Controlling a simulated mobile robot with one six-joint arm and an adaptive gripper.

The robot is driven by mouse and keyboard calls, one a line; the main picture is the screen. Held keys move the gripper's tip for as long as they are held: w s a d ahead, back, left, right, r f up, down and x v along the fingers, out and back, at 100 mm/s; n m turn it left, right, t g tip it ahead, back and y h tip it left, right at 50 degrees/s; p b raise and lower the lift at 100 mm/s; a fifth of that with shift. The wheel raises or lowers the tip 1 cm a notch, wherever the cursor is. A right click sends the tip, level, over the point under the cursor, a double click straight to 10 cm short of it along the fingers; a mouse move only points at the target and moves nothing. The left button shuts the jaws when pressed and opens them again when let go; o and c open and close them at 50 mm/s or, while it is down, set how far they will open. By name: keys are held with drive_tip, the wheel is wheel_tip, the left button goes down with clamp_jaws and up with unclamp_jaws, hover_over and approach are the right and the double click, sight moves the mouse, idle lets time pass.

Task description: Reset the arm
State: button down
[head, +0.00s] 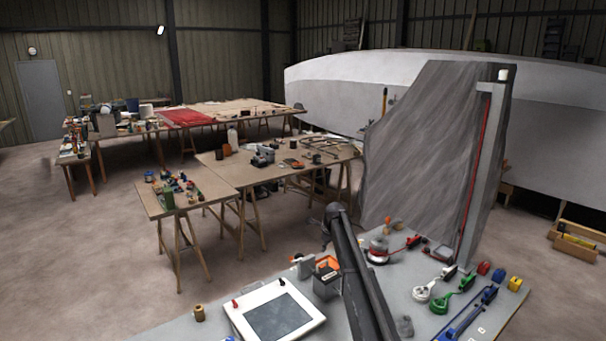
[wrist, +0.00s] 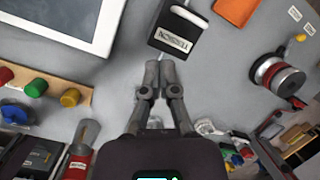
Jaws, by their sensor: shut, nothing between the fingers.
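My gripper (wrist: 160,72) shows in the wrist view with its two grey fingers together at the tips and nothing between them. It points down over the grey bench top (wrist: 225,85). The fingertips are just short of a black box with a white label (wrist: 175,32), apart from it in the picture; the height gap cannot be told. In the head view my dark arm rises from the bottom edge over the bench, and I cannot make out the fingers there.
A white-framed panel (head: 275,315) lies left of my arm. A red-and-black round device (head: 377,250), a tall grey slab (head: 425,150) and colored clamps (head: 440,300) stand to the right. In the wrist view, colored knobs (wrist: 37,87) sit at left and an orange item (wrist: 235,10) at top.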

drive_tip(key=s+d+f+n+b, duration=0.1)
drive_tip(key=s+n, duration=0.6)
drive_tip(key=s, duration=1)
drive_tip(key=s+d+f+n+g+h+b, duration=0.1)
drive_tip(key=s+d+n, duration=0.3)
drive_tip(key=s, duration=1.3)
drive_tip(key=s+d+f+n+g+h+b, duration=0.1)
drive_tip(key=s+d+f+n+b, duration=0.1)
drive_tip(key=s+n, duration=0.9)
drive_tip(key=s+d+f, duration=0.1)
drive_tip(key=s, duration=0.5)
drive_tip(key=shift+s+d+f+n, duration=0.15)
drive_tip(key=shift+d+n, duration=0.1)
drive_tip(key=shift+n, duration=0.15)
